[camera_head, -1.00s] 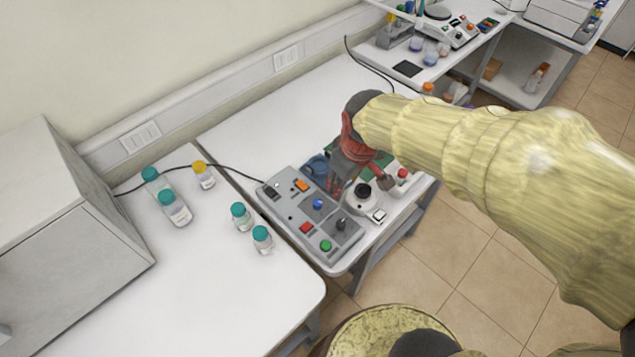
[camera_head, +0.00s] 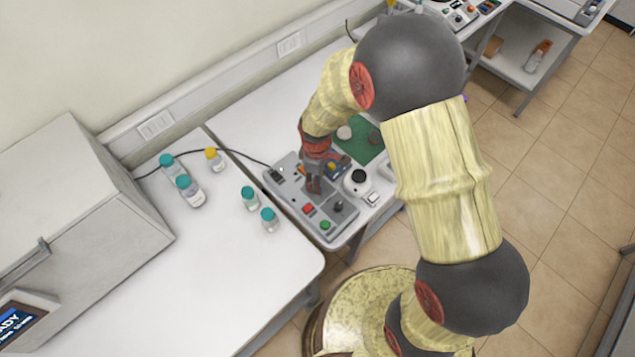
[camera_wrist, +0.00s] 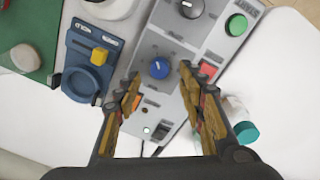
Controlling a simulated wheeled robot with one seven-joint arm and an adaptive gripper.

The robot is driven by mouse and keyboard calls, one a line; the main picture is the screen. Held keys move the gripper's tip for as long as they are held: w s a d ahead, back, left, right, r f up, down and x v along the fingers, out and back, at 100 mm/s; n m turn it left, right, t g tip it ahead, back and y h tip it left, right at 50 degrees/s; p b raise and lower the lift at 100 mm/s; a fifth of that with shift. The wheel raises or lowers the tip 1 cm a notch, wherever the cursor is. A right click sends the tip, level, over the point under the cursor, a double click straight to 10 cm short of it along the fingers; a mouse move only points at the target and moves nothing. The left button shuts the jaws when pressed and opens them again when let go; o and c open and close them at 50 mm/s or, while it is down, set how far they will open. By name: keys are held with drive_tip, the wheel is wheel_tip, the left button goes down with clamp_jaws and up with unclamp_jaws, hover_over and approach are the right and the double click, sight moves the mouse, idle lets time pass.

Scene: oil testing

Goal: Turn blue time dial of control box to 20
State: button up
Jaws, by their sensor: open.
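The grey control box (camera_head: 290,177) sits on the white table, with a cable at its far end. Its blue dial (camera_wrist: 159,68) shows in the wrist view, with a pale pointer mark; the number it points at is too small to read. In the head view my gripper hides the dial. My gripper (camera_wrist: 161,82) is open and empty above the box, with a finger on either side of the dial in the picture, apparently not touching it. My gripper (camera_head: 314,190) points down over the box in the head view. A black knob (camera_wrist: 192,8) and red button (camera_wrist: 207,70) are close by.
A green button (camera_wrist: 237,25) is at the box's end. A blue device with a yellow part (camera_wrist: 99,56) and a white round device (camera_head: 357,180) stand beside the box. Teal-capped bottles (camera_head: 250,198) stand on the left table, whose front is clear.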

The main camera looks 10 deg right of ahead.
drive_tip(key=shift+w+f, duration=0.1)
drive_tip(key=shift+f, duration=1.65)
drive_tip(key=shift+c, duration=0.4)
clamp_jaws()
